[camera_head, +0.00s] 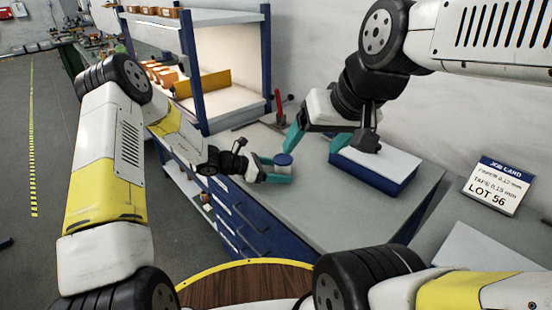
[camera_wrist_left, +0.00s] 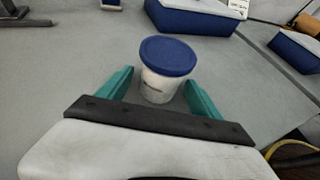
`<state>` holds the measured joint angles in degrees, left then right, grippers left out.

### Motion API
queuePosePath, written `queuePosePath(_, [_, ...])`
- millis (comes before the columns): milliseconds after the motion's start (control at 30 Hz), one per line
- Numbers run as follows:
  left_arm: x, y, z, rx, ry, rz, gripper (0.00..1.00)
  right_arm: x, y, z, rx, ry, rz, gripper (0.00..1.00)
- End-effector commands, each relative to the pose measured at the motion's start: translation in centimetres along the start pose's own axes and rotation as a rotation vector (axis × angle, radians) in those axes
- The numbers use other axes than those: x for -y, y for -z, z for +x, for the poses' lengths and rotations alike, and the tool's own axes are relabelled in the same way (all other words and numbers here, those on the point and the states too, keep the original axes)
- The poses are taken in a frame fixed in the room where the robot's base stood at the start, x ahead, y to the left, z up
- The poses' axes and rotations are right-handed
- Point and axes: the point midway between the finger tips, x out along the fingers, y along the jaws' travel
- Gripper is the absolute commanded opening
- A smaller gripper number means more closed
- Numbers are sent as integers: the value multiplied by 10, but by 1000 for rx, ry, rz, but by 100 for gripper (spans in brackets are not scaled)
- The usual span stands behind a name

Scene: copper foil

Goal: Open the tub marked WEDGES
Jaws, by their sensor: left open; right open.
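A small white tub with a round blue lid (camera_head: 283,160) stands upright on the grey bench. The lid is on. In the left wrist view, the tub (camera_wrist_left: 160,86) has dark marking on its side, too small to read. My left gripper (camera_head: 279,172) is open, with its teal fingers on either side of the tub; I cannot tell if they touch it. It also shows in the left wrist view (camera_wrist_left: 159,80). My right gripper (camera_head: 313,146) is open and empty, above the bench to the right of the tub and close to the blue box.
A blue box with a white top (camera_head: 378,165) lies behind and right of the tub. A red tool (camera_head: 279,106) stands at the back. A job card (camera_head: 496,186) reads LOT 56. A blue-framed shelf (camera_head: 192,75) rises at left. The bench in front is clear.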

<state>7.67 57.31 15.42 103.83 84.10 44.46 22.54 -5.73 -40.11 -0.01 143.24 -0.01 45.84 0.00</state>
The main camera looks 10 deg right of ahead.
Motion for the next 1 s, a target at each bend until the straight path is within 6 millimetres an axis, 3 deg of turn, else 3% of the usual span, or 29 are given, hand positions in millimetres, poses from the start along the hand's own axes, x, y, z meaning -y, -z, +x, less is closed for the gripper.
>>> queuePosePath(167, [0, 0, 0, 0, -1, 0, 74, 0, 0, 0, 0, 0, 0, 79])
queuePosePath(500, [0, 0, 0, 0, 0, 1, 10, 0, 0, 0, 0, 0, 0, 79])
queuePosePath(800, [0, -2, -1, 0, -1, 2, 9, 0, 0, 0, 0, 0, 0, 79])
queuePosePath(1000, [-1, -16, -7, 1, -1, 4, 9, 0, 0, 0, 0, 0, 0, 79])
